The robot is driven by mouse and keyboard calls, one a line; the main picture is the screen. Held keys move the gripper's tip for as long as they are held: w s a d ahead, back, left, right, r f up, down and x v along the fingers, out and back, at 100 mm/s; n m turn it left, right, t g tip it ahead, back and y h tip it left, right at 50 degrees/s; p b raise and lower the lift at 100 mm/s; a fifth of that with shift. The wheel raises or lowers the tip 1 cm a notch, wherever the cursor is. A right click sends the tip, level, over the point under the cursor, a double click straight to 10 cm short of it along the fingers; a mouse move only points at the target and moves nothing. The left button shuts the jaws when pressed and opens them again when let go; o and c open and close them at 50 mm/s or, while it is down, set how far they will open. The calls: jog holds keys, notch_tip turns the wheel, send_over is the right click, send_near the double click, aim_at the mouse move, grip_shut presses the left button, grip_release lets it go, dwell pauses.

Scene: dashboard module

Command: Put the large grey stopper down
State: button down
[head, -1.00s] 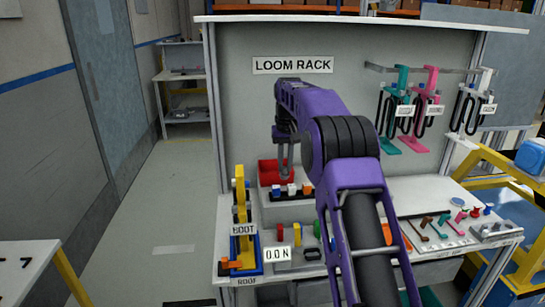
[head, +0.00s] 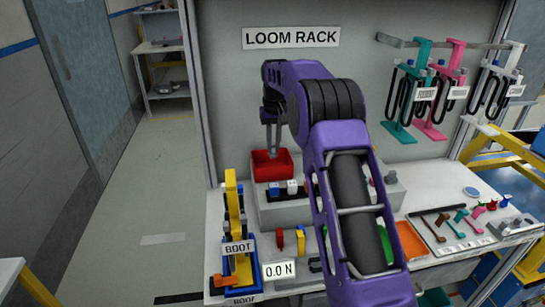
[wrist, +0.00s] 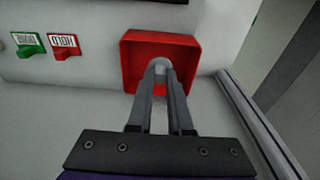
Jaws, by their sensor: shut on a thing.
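My gripper (wrist: 160,84) is shut on the large grey stopper (wrist: 160,65), a pale round piece between the fingertips. In the wrist view most of it is hidden by the fingers, and the red bin (wrist: 132,62) lies behind it. In the head view my gripper (head: 273,152) points down over the red bin (head: 272,174); the stopper cannot be made out there. I cannot tell whether the stopper touches the bin floor.
The bin stands on a grey raised block (head: 275,212) with several small coloured parts along its front. A yellow and blue boot fixture (head: 236,235) stands at the left. An orange tray (head: 410,241) and small tools lie to the right. A grey knob (head: 391,177) stands behind my arm.

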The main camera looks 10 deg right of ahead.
aim_at(274, 154)
jog(key=shift+f, duration=2.8)
jog(key=shift+f, duration=0.6)
jog(key=c, duration=0.8)
grip_release()
jog(key=shift+c, duration=0.2)
notch_tip(274, 154, up, 13)
jog(key=s, duration=0.1)
jog(key=shift+s, duration=0.2)
jog(key=shift+r, duration=0.1)
